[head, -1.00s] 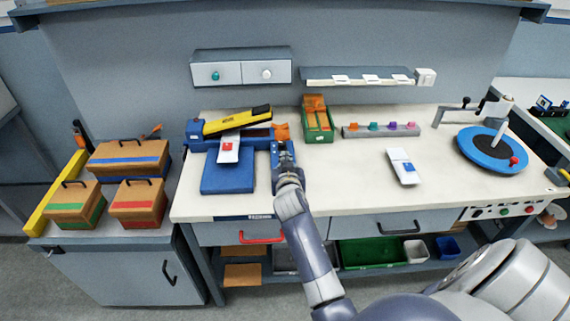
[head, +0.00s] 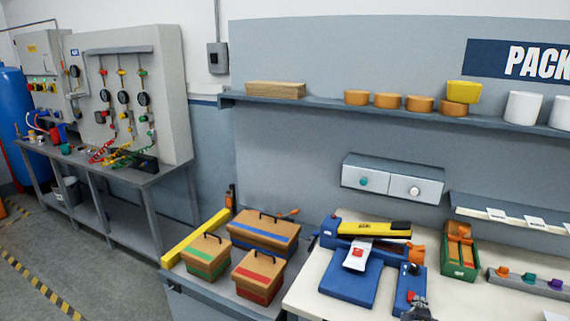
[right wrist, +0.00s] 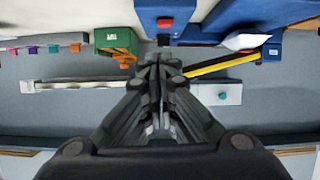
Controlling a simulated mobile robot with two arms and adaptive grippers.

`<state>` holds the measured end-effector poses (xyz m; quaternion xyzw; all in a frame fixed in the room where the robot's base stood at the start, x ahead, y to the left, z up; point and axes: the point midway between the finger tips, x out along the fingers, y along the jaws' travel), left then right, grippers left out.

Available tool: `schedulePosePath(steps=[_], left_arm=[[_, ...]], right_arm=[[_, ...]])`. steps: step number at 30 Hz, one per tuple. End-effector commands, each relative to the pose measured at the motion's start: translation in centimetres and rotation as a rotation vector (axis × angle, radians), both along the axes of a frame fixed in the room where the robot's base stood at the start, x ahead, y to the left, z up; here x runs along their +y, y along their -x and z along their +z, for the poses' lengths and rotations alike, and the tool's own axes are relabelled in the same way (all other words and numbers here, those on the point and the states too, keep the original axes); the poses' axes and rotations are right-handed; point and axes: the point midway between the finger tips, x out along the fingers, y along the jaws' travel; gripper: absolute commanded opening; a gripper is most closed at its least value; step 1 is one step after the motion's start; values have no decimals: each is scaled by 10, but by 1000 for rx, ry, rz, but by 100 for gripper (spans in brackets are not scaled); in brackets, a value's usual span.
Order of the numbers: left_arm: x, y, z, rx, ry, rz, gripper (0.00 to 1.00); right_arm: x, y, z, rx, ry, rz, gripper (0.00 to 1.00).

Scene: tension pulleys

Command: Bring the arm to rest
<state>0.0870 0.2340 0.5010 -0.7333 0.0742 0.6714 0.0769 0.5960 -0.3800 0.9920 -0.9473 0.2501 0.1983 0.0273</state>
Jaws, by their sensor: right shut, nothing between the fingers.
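My right gripper (head: 416,308) shows at the lower edge of the head view, by the near end of a small blue block fixture (head: 408,285) on the white bench. In the right wrist view its fingers (right wrist: 160,62) are together, with nothing between them. A red button on the blue fixture (right wrist: 165,30) shows just beyond the fingertips; I cannot tell whether they touch. Most of the right arm is out of the head view. My left gripper is in neither view.
A blue press with a yellow-black lever (head: 374,228) and a white card (head: 357,255) stands beside the fixture. A green bin (head: 460,259) is to the right. Lidded boxes (head: 263,232) stand on the left cabinet. A gauge panel bench (head: 135,178) is at far left.

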Motion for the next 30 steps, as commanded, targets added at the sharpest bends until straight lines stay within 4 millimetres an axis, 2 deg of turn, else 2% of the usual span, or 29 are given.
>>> schedulePosePath(steps=[1, 2, 6, 9, 15, 25, 30], left_arm=[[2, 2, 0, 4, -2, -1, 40], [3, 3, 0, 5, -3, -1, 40], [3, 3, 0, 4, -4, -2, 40], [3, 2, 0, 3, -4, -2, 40], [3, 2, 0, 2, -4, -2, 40], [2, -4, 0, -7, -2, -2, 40], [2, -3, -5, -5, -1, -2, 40]], right_arm=[[7, 24, -13, 67, -3, 19, 0], [14, 40, -20, 113, -9, 36, 0], [61, 123, -52, 358, -49, 165, 0], [91, 170, -64, 493, -77, 259, 0], [132, 239, -71, 670, -117, 405, 0], [177, 326, -68, 873, -163, 607, 0], [177, 313, -109, 881, -165, 598, 0]])
